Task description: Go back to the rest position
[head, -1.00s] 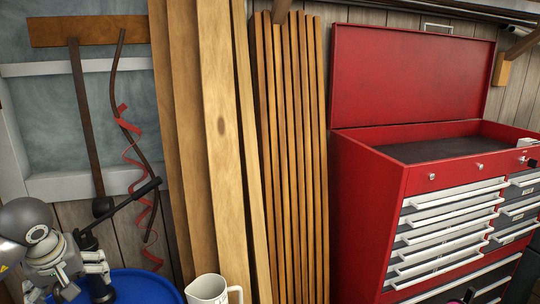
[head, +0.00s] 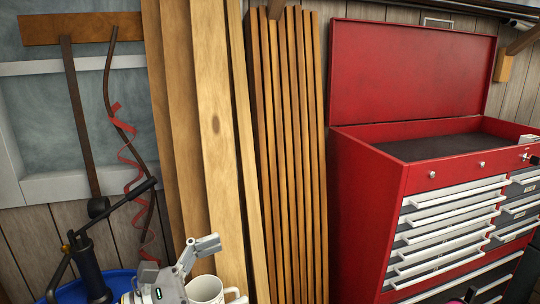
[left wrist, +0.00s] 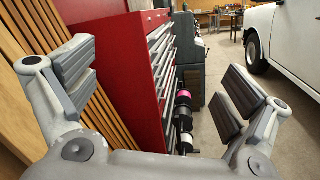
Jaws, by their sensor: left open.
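My left gripper (head: 180,272) is at the bottom of the head view, in front of the white mug (head: 206,289) and hiding part of it. One finger reaches up and to the right; the rest is cut off by the lower edge. In the left wrist view its two fingers (left wrist: 158,88) stand wide apart with nothing between them. The gripper is open and empty. I cannot tell from the head view whether it touches the mug. My right gripper is not in view.
A dark hand pump (head: 88,265) stands at a blue drum (head: 122,281) left of the gripper. Tall wooden planks (head: 215,150) lean behind. A red tool chest (head: 365,200) with its lid up stands right. A white vehicle (left wrist: 292,40) and open floor show in the wrist view.

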